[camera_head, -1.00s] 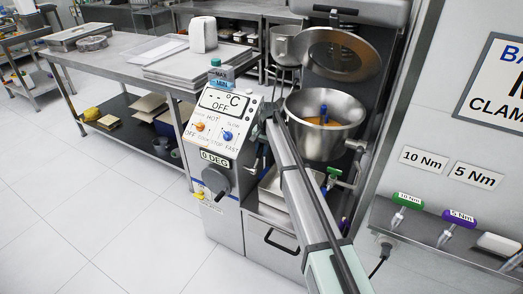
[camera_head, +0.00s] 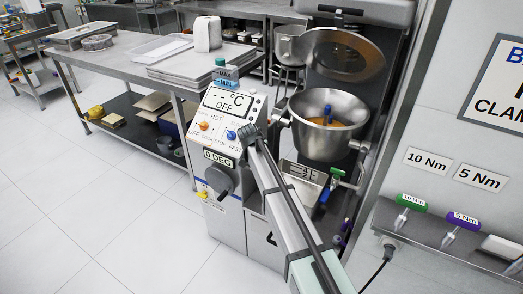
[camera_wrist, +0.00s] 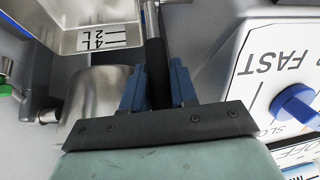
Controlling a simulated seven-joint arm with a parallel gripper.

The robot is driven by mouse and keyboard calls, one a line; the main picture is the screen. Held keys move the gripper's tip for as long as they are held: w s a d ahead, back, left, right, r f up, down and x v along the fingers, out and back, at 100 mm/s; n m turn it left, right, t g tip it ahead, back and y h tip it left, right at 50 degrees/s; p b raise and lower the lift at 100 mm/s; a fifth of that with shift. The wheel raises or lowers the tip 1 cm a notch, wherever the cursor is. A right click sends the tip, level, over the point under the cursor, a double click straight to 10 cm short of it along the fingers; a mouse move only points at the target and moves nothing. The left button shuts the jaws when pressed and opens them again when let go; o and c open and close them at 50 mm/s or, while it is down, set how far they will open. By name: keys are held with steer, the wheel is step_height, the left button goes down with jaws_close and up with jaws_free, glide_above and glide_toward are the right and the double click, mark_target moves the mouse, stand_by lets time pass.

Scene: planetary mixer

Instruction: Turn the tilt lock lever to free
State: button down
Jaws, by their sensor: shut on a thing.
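My gripper (camera_head: 252,134) is beside the right edge of the control housing, left of the steel bowl (camera_head: 327,130). In the wrist view its two blue fingers (camera_wrist: 157,92) are shut on a black lever (camera_wrist: 154,45), a straight rod running up out of the picture. No label on this lever can be read, so the frames do not confirm that it is the tilt lock lever. My gripper hides it in the head view. The housing front carries a "0 DEG" sign (camera_head: 217,158) with a black crank handle (camera_head: 219,181) below it.
The control panel (camera_head: 222,118) has orange and blue knobs; the blue knob (camera_wrist: 295,103) is close right of my fingers. A steel container marked 4L and 2L (camera_wrist: 95,25) is close on the left. The floor at left is clear.

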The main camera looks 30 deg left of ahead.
steer(key=shift+s+t, duration=1.7)
steer(key=shift+t, duration=0.2)
steer(key=shift+s, duration=0.1)
steer(key=c, duration=1)
jaws_free()
steer(key=shift+o, duration=0.2)
steer(key=v, duration=1.3)
steer(key=shift+s+d, duration=0.15)
steer(key=shift+s, duration=0.25)
steer(key=shift+n, duration=0.3)
